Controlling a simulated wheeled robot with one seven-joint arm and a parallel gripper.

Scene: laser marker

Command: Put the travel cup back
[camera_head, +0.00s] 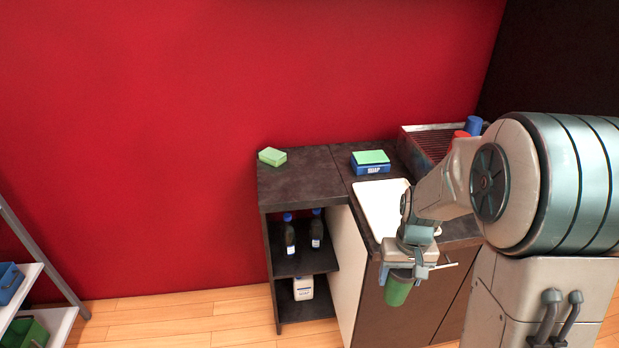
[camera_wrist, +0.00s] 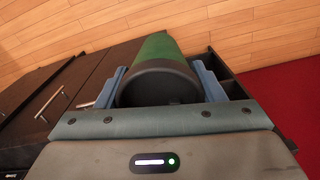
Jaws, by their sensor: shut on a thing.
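The green travel cup (camera_head: 398,288) is held in my gripper (camera_head: 406,274), in front of the dark counter's front edge in the head view. In the wrist view the cup (camera_wrist: 158,55) is between the two blue-grey fingers of my gripper (camera_wrist: 160,85). Its dark round end faces the camera and its green side points away. The fingers are shut on it. The part of the cup near the fingers is partly hidden in the head view.
A drying rack (camera_head: 425,145) with red and blue cups stands behind. Open shelves (camera_head: 300,262) hold bottles.

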